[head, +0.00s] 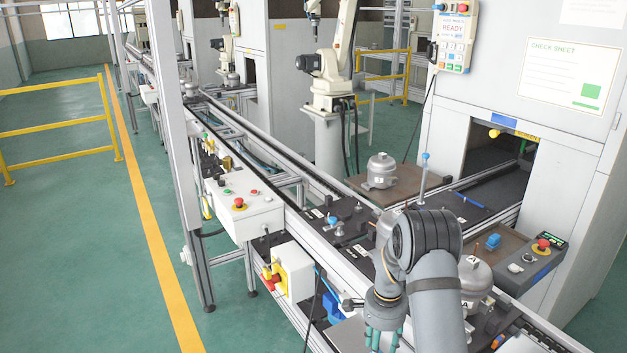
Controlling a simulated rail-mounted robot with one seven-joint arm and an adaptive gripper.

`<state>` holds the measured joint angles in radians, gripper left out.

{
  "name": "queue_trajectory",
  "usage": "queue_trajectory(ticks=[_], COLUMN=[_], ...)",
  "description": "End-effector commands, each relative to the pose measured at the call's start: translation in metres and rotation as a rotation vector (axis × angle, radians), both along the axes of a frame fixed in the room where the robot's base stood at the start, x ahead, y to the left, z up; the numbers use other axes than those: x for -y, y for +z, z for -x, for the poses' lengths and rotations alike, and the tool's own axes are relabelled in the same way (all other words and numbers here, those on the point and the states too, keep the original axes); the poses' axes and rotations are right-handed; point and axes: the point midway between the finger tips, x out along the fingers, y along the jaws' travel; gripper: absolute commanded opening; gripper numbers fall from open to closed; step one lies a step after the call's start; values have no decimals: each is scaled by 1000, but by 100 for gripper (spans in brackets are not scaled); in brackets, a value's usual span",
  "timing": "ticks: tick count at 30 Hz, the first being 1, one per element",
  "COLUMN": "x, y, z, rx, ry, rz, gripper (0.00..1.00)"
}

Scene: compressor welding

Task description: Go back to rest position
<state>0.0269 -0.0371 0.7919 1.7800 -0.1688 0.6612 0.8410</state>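My gripper (383,342) hangs pointing down at the bottom of the head view, at the front side of the conveyor line. Its teal fingers run to the picture's lower edge, so I cannot tell whether they are open or shut or hold anything. My grey arm crosses the lower middle of the view. A grey compressor (475,279) marked A stands just right of my arm, partly hidden by it. Another grey compressor (381,171) stands upright on a brown plate (410,181) farther back, well apart from my gripper.
A white control box (238,210) with a red stop button sits left of the conveyor (262,155). A blue-tipped rod (424,175) stands upright behind my arm. A machine cabinet (560,80) fills the right. Open green floor (80,230) lies left, beyond the yellow line.

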Motion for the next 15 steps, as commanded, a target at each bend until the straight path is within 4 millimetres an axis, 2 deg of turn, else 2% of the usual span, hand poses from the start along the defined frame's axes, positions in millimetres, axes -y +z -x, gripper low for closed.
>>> queue_trajectory(ticks=[4, 5, 9, 15], x=[0, 0, 0, 0], y=[-31, -21, -6, 6], z=[1, 0, -2, -1], rx=[-4, 2, 5, 3], ry=[0, -1, -1, 0], rz=[0, 0, 0, 1], gripper=[46, 46, 46, 46])
